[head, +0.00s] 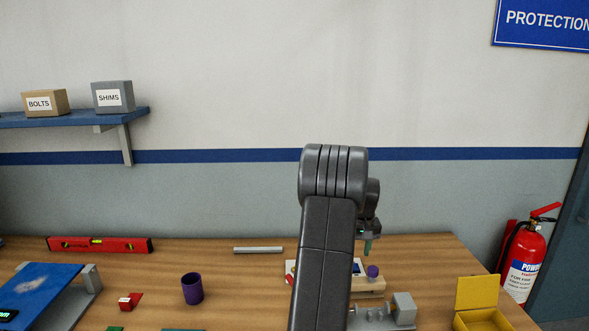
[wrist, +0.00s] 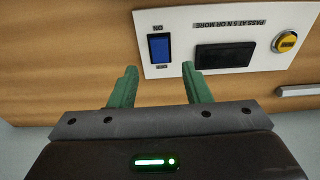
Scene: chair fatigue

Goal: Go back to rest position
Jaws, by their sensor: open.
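My gripper (wrist: 158,70) has two green fingers spread apart with nothing between them. In the wrist view it hangs over the white control panel (wrist: 215,17), and the blue switch (wrist: 159,48) shows between and beyond the fingertips. The panel also has a dark display (wrist: 224,56) and a yellow button (wrist: 287,41). In the head view my arm is raised in the middle, and my gripper (head: 368,246) points down behind it, above the workbench (head: 215,262). My arm hides much of the panel there. Whether the fingertips touch the panel cannot be told.
A grey metal fixture (head: 403,309) and an open yellow box (head: 478,295) are to the right. The wall (head: 230,195) stands behind.

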